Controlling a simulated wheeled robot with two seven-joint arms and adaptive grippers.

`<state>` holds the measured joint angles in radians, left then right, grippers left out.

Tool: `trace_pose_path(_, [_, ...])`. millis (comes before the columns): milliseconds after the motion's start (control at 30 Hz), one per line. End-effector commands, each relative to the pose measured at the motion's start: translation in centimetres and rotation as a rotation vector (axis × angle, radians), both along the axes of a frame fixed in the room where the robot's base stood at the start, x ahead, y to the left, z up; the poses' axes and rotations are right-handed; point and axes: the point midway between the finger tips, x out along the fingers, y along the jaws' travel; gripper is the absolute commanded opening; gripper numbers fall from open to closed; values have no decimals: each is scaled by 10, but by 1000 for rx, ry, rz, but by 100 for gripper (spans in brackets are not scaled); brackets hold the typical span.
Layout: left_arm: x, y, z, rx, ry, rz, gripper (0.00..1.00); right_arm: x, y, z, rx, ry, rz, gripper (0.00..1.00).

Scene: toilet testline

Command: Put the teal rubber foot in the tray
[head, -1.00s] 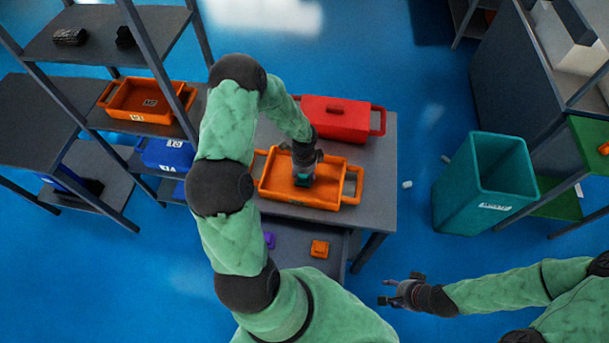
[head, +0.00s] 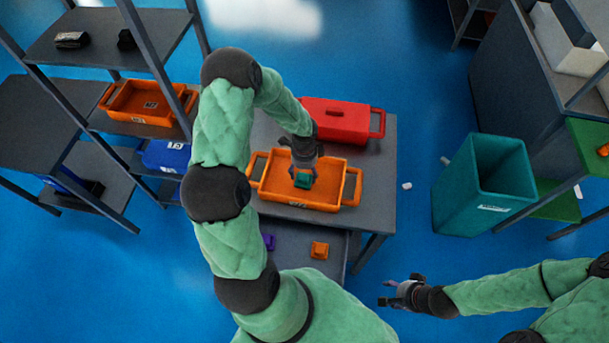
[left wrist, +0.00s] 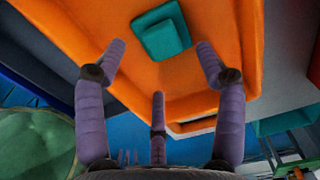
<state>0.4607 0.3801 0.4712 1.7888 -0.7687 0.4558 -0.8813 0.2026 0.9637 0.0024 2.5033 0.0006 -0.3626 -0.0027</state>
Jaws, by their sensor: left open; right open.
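The teal rubber foot (head: 304,181) is a small block with a raised square top. It lies inside the orange tray (head: 326,207) on the grey table. In the left wrist view the foot (left wrist: 163,32) rests on the tray's orange floor (left wrist: 205,20). My left gripper (head: 304,171) is over the tray beside the foot. Its purple fingers (left wrist: 160,75) are spread and empty, with the foot beyond their tips. My right gripper (head: 387,292) is open and empty at the lower right, away from the table.
A red lidded box (head: 336,121) stands behind the tray. An orange part (head: 319,250) and a purple part (head: 269,242) lie on the lower shelf in front. A teal bin (head: 462,190) stands on the floor to the right. A shelf with another orange tray (head: 135,118) is at left.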

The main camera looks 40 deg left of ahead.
Motion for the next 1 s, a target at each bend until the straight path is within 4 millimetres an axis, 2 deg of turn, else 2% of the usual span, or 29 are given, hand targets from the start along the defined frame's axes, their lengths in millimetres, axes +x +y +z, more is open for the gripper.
trace_pose_path(33, [1, 0, 14, 1, -4, 0, 70, 0, 0, 4, 0, 0, 0, 51])
trace_pose_path(200, [1, 0, 47, 0, -3, 0, 70, 0, 0, 9, 0, 0, 0, 51])
trace_pose_path(400, [0, 0, 71, 0, -1, 0, 70, 0, 0, 13, 0, 0, 0, 51])
trace_pose_path(600, [0, 0, 78, -1, 0, 0, 70, 0, 0, 13, 0, 0, 0, 51])
trace_pose_path(1000, [0, 0, 78, 0, 1, 0, 70, 0, 0, 13, 0, 0, 0, 51])
